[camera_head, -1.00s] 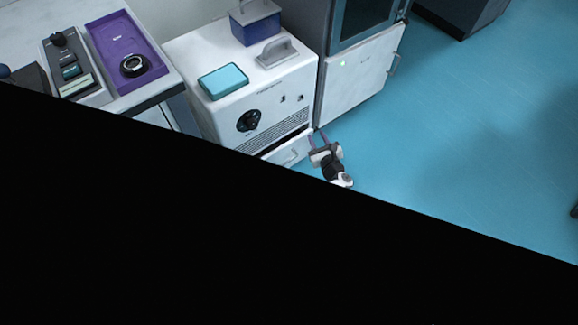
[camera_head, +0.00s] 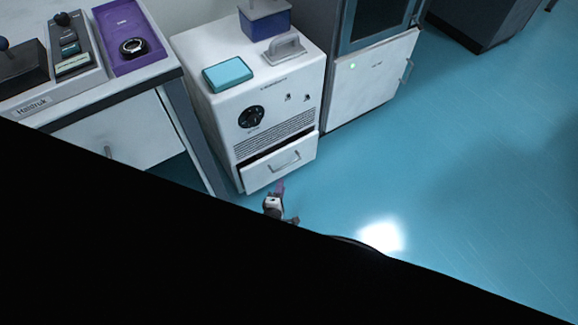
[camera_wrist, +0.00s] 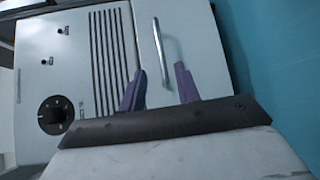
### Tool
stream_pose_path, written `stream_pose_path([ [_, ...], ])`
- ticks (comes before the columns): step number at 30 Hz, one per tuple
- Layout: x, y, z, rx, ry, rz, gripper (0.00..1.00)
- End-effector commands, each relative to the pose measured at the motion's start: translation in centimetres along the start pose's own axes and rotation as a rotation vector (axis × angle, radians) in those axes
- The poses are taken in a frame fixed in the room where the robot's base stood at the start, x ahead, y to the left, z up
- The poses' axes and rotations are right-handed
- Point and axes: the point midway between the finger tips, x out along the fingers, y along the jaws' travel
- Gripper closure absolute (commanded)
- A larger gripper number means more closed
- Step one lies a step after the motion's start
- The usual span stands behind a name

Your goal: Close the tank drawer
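The tank drawer (camera_head: 270,172) is at the bottom of the white tank unit (camera_head: 222,120) in the head view. It stands out a little, with a dark gap along its top edge. Its bar handle (camera_head: 285,161) also shows in the wrist view (camera_wrist: 162,50). My gripper (camera_head: 281,184) is low in front of the drawer. In the wrist view, its two purple fingers (camera_wrist: 159,70) are apart, one on each side of the handle in the picture. The gripper is open and holds nothing; I cannot tell whether it touches the drawer.
A white cabinet (camera_head: 372,85) stands right of the unit, and a bench (camera_head: 120,128) stands to its left. A teal box (camera_head: 228,74) lies on the unit. Blue floor (camera_head: 430,165) is clear to the right. Black covers the lower head view.

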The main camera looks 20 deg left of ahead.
Motion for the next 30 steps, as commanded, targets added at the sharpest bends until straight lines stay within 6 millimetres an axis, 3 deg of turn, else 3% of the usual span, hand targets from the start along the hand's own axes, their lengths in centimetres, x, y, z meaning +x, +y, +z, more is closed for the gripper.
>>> stream_pose_path([
  [9,6.9,-0.7,0.1,-0.001,-0.004,0.003,0.68],
  [15,10.4,-0.4,0.1,-0.002,-0.002,0.003,0.68],
  [21,12.1,-0.1,0.0,-0.004,0.001,0.002,0.68],
  [30,12.4,0.1,0.1,-0.005,0.001,0.002,0.68],
])
